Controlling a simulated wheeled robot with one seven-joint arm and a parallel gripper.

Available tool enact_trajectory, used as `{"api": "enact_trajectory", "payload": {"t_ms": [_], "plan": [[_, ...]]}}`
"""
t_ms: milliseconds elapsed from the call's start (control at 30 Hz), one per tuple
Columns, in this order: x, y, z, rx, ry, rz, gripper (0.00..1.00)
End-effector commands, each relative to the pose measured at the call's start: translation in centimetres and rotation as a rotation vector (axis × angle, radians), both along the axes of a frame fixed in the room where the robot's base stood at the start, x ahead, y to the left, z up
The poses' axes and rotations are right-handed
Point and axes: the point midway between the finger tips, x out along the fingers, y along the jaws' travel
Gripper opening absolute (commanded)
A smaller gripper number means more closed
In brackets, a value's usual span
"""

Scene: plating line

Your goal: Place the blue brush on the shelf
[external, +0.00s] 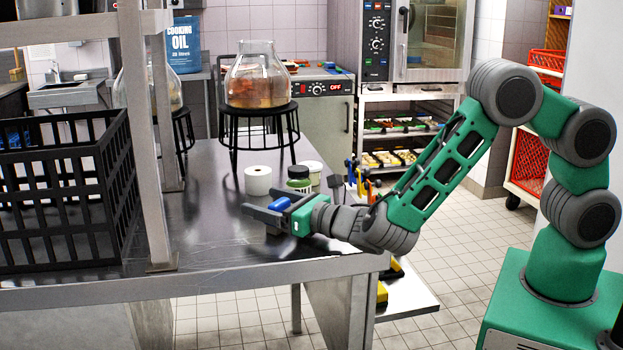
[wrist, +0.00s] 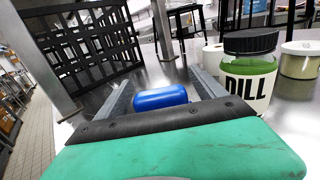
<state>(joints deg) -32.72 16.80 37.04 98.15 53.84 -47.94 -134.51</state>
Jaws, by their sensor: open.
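The blue brush (external: 281,203) is on the metal counter, between the fingers of my gripper (external: 263,207). Only a blue rounded part of it shows; the rest is hidden by the gripper. In the wrist view the brush (wrist: 160,98) lies crosswise between the two grey fingers of my gripper (wrist: 163,85), close to the palm. The fingers are apart, and a gap shows at the left finger; contact at the right is hard to tell. A metal shelf (external: 65,30) on upright posts is at the upper left of the external view.
A dill jar (external: 298,179) stands close beside my gripper, with a white roll (external: 258,180) and a pale tub (external: 311,171) near it. A glass vessel (external: 257,75) sits on a black stand (external: 262,112).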

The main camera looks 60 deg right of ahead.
Motion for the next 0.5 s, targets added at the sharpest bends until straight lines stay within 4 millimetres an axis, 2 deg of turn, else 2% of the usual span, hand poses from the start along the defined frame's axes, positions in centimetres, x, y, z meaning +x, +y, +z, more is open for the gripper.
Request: {"api": "enact_trajectory", "payload": {"t_ms": [100,500], "plan": [[-0.05,0.02,-0.04,0.000,0.000,0.000,0.79],[-0.08,0.02,-0.04,0.000,0.000,0.000,0.46]]}}
